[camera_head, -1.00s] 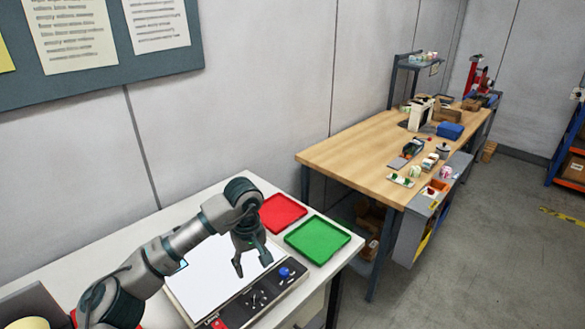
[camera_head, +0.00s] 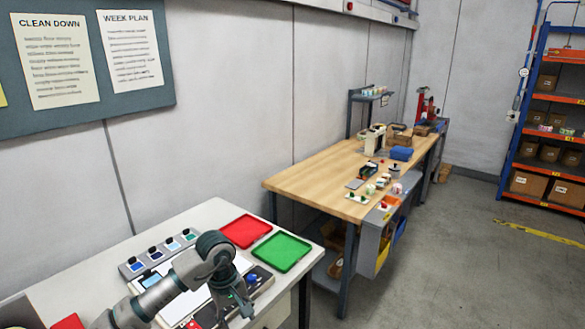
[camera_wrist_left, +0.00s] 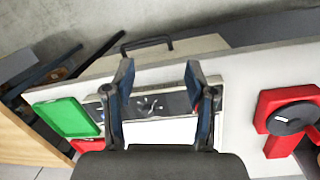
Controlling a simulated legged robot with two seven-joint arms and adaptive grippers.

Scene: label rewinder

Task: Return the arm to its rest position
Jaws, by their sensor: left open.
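My left arm comes in from the lower left in the head view. Its gripper (camera_head: 238,300) hangs over the panel with the white sheet and dark strip. In the left wrist view the gripper (camera_wrist_left: 159,78) has its two fingers well apart, with nothing between them. The dark strip with small metal parts (camera_wrist_left: 150,105) shows beyond and below the fingers, apart from them. The white panel surface (camera_wrist_left: 160,131) shows between the fingers. My right gripper is in neither view.
A red tray (camera_head: 245,231) and a green tray (camera_head: 282,251) lie right of the arm. Several grey blocks with coloured tops (camera_head: 160,252) stand behind it. A red device with a black disc (camera_wrist_left: 292,118) lies at the right in the wrist view. A wooden workbench (camera_head: 310,178) stands beyond.

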